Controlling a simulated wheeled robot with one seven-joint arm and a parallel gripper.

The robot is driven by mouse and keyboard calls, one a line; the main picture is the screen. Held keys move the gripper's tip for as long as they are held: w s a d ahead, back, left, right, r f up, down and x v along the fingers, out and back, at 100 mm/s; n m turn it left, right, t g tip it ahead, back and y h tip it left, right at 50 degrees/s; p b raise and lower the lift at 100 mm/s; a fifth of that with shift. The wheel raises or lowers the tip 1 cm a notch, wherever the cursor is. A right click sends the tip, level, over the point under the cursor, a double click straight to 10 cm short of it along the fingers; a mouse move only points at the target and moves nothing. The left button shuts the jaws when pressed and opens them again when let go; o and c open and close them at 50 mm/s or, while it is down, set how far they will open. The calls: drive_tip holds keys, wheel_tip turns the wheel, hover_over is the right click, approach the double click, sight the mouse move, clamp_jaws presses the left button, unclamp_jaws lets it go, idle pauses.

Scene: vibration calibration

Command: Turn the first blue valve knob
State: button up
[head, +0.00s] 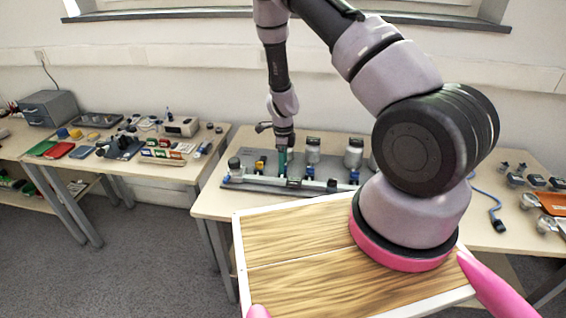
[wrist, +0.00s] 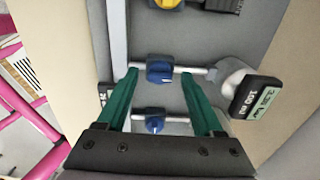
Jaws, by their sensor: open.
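Two blue valve knobs show in the wrist view, each on a thin pipe. One knob (wrist: 160,69) lies between the tips of my gripper (wrist: 159,74). The other knob (wrist: 154,121) lies nearer the gripper's base, between the green fingers. The frames do not show which is the first one. My gripper is open and empty, with a finger on either side and no clear contact. In the head view my gripper (head: 283,160) points down over the grey valve board (head: 236,178). Blue parts (head: 354,177) show on the board, too small to read their angle.
A digital gauge (wrist: 256,98) stands close to the right finger. A yellow knob (wrist: 167,3) is at the top edge. In the head view, jars (head: 353,152) stand behind the board. A cluttered table (head: 180,172) is at the left. My wooden tray is in front.

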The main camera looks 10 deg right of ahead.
clamp_jaws()
drive_tip(key=n, duration=0.8)
drive_tip(key=shift+n, duration=0.3)
drive_tip(key=n, duration=0.4)
drive_tip(key=shift+n, duration=0.3)
drive_tip(key=n, duration=0.4)
drive_tip(key=shift+n, duration=0.3)
